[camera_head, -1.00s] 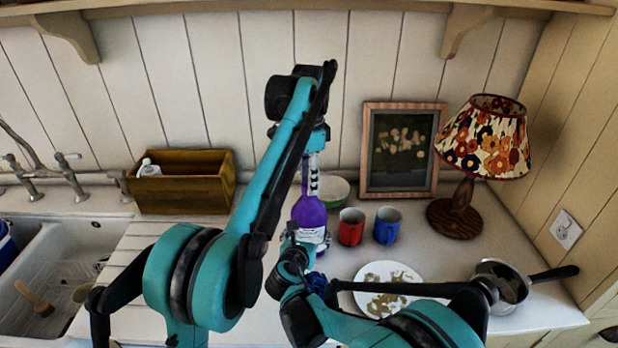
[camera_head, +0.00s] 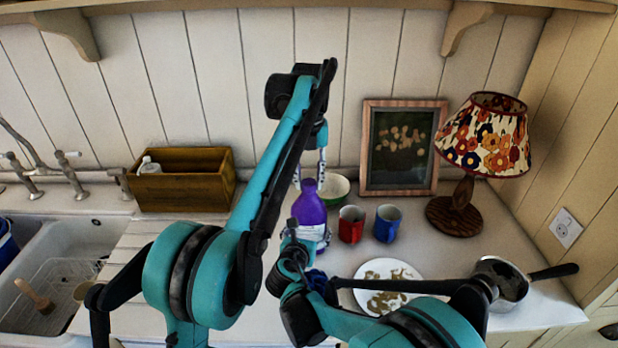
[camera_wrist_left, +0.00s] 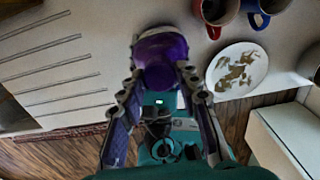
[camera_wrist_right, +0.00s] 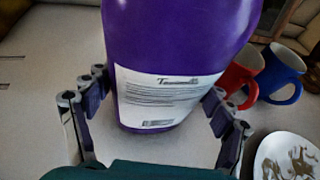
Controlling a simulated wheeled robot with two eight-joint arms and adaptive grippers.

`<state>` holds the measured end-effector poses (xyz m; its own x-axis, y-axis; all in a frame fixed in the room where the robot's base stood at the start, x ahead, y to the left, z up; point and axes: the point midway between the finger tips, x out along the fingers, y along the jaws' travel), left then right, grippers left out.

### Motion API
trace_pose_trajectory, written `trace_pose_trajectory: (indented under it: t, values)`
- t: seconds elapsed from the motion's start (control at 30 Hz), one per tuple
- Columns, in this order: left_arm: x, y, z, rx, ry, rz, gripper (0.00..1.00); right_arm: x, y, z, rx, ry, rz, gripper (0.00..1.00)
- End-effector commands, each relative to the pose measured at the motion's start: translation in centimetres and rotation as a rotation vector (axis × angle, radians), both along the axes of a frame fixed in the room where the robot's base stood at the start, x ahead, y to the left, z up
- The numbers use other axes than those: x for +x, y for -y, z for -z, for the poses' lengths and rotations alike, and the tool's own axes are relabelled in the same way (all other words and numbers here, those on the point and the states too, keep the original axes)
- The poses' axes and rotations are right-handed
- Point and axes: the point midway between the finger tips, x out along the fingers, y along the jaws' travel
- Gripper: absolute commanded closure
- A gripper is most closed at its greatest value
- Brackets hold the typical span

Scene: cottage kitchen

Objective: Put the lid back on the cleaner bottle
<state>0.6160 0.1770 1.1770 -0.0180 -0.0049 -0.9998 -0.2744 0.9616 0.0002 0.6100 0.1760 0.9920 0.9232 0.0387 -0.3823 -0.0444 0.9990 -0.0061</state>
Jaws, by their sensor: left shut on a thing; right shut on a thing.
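The purple cleaner bottle (camera_head: 309,211) with a white label stands upright on the counter. My right gripper (camera_head: 309,238) is shut around its lower body; the right wrist view shows fingers on both sides of the bottle (camera_wrist_right: 182,50). A purple lid (camera_head: 308,185) is at the bottle's top, directly over the body. My left gripper (camera_head: 310,178) reaches from above and is shut on the lid. The left wrist view shows round purple (camera_wrist_left: 162,58) between its fingertips. Whether the lid is fully seated cannot be told.
A red mug (camera_head: 351,224) and a blue mug (camera_head: 387,223) stand close right of the bottle, with a green bowl (camera_head: 335,188) behind. A wooden box (camera_head: 185,190) stands back left.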

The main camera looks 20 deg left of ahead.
Motion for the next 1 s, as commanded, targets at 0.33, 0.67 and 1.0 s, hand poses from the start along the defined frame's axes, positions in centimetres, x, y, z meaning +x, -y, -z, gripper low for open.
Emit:
trace_pose_trajectory:
  t: [0.33, 0.67, 1.0]
  values:
    - [0.0, 0.0, 0.0, -0.002, 0.0, 0.098, 0.76, 0.0, 0.0, 0.1, 0.0, -0.001, 0.001, 0.99]
    - [0.0, 0.0, 0.0, -0.002, 0.0, 0.096, 0.46, 0.0, 0.0, 0.1, 0.0, -0.001, 0.001, 0.99]
    - [0.0, 0.0, -2.6, -0.002, 0.0, 0.096, 0.46, 0.0, 0.0, 0.0, 0.0, -0.001, 0.001, 0.99]
